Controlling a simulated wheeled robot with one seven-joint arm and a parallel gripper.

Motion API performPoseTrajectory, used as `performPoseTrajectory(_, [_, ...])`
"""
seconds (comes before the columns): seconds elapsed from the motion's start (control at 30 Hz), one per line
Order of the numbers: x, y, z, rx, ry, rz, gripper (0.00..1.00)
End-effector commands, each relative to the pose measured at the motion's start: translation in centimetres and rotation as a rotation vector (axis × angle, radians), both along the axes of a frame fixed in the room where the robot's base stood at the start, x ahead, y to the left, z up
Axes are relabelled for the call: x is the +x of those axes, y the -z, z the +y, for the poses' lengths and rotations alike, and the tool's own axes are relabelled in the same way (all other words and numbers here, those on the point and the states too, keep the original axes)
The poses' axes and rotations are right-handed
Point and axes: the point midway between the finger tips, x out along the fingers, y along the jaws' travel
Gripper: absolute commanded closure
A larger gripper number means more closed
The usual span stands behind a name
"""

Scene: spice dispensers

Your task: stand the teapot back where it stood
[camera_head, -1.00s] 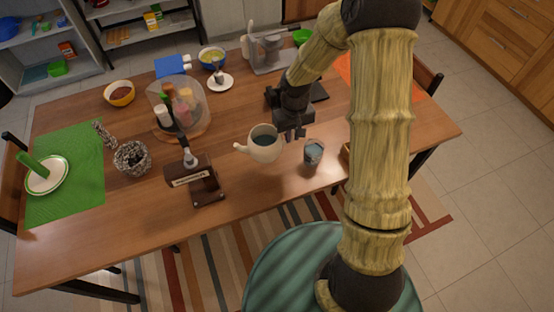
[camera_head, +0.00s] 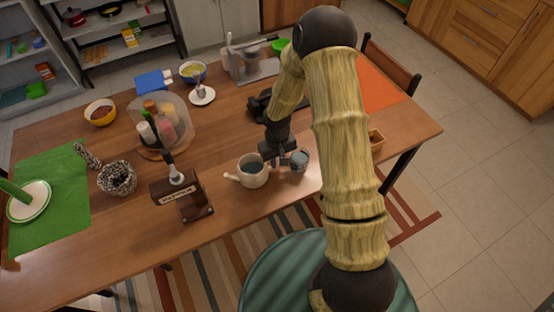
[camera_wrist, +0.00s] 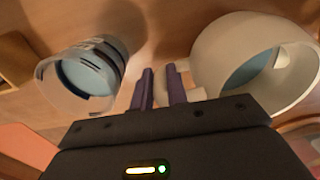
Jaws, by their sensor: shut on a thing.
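The cream teapot (camera_head: 252,175) holds blue-grey liquid and looks about upright near the table's front edge, spout to the left. It also shows at the right of the wrist view (camera_wrist: 215,60). My gripper (camera_wrist: 163,85) is shut on its pale handle, which shows between the purple fingers. In the head view my gripper (camera_head: 277,160) is at the teapot's right side, and the arm partly hides it. I cannot tell whether the teapot's base touches the table.
A glass (camera_head: 299,162) of bluish liquid stands close right of my gripper. A wooden dispenser stand (camera_head: 181,194) is to the left, and a clear-covered spice carousel (camera_head: 163,128) is behind it. The wooden table (camera_head: 226,220) is bare in front of the teapot.

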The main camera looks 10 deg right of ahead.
Motion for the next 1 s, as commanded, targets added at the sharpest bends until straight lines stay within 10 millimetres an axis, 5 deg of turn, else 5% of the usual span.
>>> performPoseTrajectory(0.37, [0.1, 0.4, 0.0, 0.001, 0.0, -0.003, 1.0])
performPoseTrajectory(0.4, [0.0, 0.3, 0.0, 0.001, 0.0, -0.002, 0.79])
performPoseTrajectory(0.5, [0.0, 0.3, 0.0, 0.0, -0.001, -0.001, 0.63])
performPoseTrajectory(1.0, [0.1, -1.5, 0.0, 0.002, -0.001, -0.006, 0.63])
